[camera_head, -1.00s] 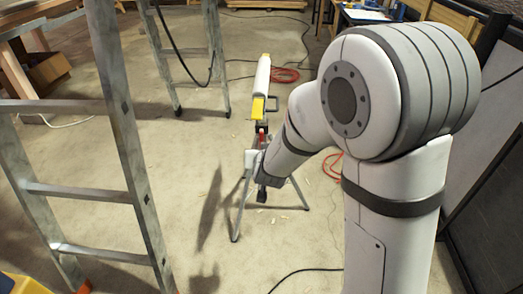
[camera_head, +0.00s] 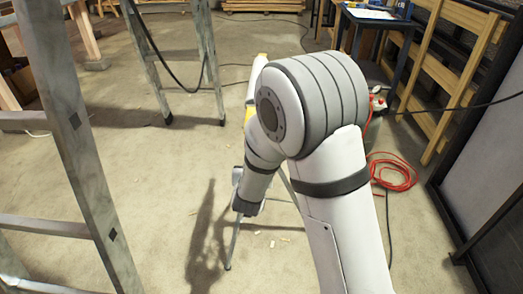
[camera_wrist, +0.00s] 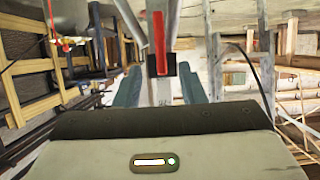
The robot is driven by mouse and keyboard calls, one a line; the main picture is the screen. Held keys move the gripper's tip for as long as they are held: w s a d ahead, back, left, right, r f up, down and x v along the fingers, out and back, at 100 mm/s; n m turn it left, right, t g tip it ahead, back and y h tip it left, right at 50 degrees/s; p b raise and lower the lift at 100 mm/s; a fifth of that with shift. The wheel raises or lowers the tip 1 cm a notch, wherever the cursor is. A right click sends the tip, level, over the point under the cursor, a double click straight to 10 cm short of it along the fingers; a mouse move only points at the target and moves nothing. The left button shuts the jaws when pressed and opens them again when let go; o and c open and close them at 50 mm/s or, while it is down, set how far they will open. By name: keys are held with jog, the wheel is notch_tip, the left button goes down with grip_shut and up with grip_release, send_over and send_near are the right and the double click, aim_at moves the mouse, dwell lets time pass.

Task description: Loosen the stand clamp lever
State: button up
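The clamp's red lever (camera_wrist: 158,42) shows in the wrist view, upright in the picture in front of a grey post, with a dark block (camera_wrist: 161,65) at its lower end. My gripper (camera_wrist: 159,72) is open, its two blue-grey fingers apart on either side of the post. The lever appears between and beyond the fingertips; I cannot tell any contact. In the head view my arm hides the clamp, the lever and my fingers. Of the stand, a leg (camera_head: 233,243) shows below my wrist, and the white tube (camera_head: 258,68) with a yellow part (camera_head: 248,114) shows above.
A metal ladder (camera_head: 75,140) stands close at the left, with its other side (camera_head: 207,60) further back. A red hose (camera_head: 393,173) lies coiled on the right.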

jog(key=b+x, duration=0.2)
jog(key=x, duration=0.6)
jog(key=shift+b, duration=0.3)
jog(key=shift+c, duration=0.2)
grip_shut()
jog(key=shift+a+r, duration=0.1)
